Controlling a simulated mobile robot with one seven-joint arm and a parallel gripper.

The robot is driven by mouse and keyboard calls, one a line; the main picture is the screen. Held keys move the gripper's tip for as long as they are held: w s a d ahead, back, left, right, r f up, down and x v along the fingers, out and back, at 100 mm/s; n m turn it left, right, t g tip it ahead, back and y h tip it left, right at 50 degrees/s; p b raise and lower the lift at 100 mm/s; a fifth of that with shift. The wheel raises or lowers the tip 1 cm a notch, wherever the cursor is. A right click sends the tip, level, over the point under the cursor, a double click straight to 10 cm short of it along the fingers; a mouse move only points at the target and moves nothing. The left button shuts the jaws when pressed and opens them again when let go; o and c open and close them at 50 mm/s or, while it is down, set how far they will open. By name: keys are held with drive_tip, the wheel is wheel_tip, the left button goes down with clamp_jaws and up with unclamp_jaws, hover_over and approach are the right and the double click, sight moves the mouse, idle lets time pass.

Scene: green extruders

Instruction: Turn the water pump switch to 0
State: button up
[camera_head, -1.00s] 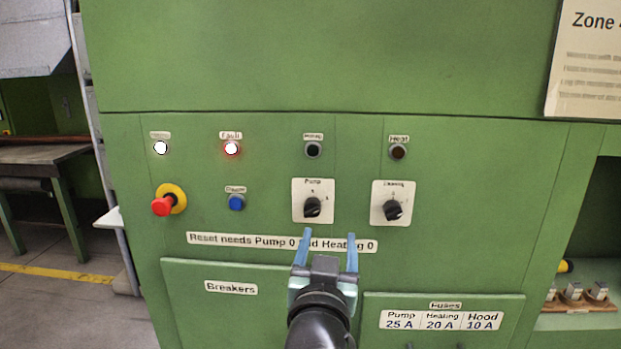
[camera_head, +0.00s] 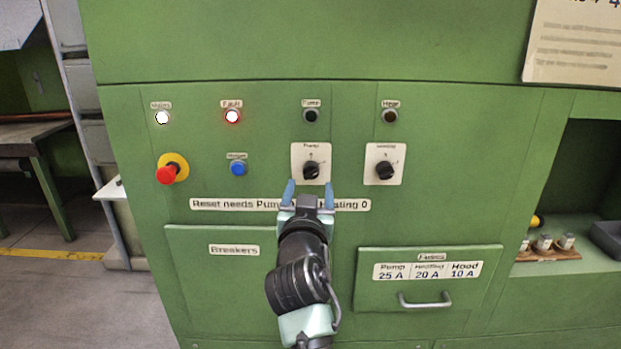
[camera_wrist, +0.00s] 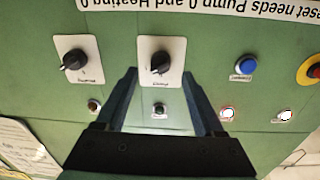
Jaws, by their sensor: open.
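The pump switch (camera_head: 311,171) is a black rotary knob on a white plate labelled Pump, on the green panel. In the wrist view, which is upside down, the pump knob (camera_wrist: 160,62) lies ahead of the fingers, near the middle. Its pointer looks turned off to one side, but the exact position is too small to read. My gripper (camera_head: 307,190) is open and empty, just below the pump knob in the head view; its two blue fingers do not visibly touch the knob.
The heating switch (camera_head: 385,170) sits close to the right. The blue button (camera_head: 238,168) and red emergency stop (camera_head: 167,174) are to the left. The fault lamp (camera_head: 232,117) glows red; the pump lamp (camera_head: 311,116) is dark. A drawer handle (camera_head: 425,300) protrudes lower right.

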sight(310, 177)
drive_tip(key=shift+w, duration=2.35)
drive_tip(key=shift+c, duration=0.2)
clamp_jaws()
